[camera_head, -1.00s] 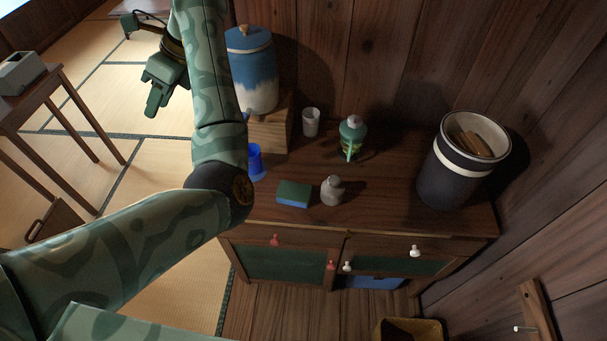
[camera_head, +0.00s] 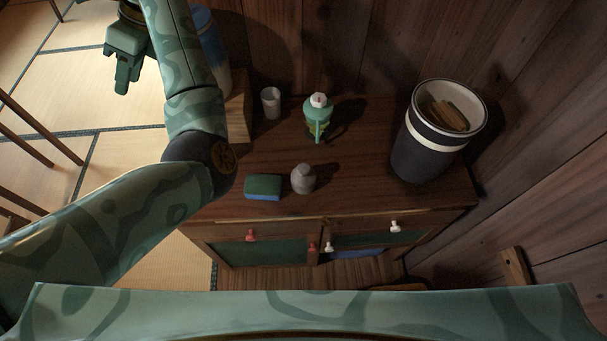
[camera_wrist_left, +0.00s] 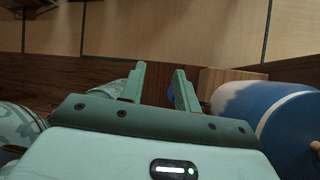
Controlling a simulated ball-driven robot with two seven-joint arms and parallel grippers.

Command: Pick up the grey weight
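The grey weight (camera_head: 304,179) is a small rounded body with a narrow knob on top. It stands upright on the dark wooden cabinet (camera_head: 370,193), close right of the green and blue sponge. My left gripper (camera_head: 122,72) is at the upper left of the head view, beyond the cabinet's left side and well apart from the weight. In the left wrist view its two fingers (camera_wrist_left: 160,84) are spread with nothing held between them. The weight does not show in that view. My right gripper is not in view.
The sponge (camera_head: 262,187) is beside the weight. A blue and white jar (camera_wrist_left: 270,108) and wooden block (camera_wrist_left: 216,80) are near my left gripper. The cabinet's front middle is clear.

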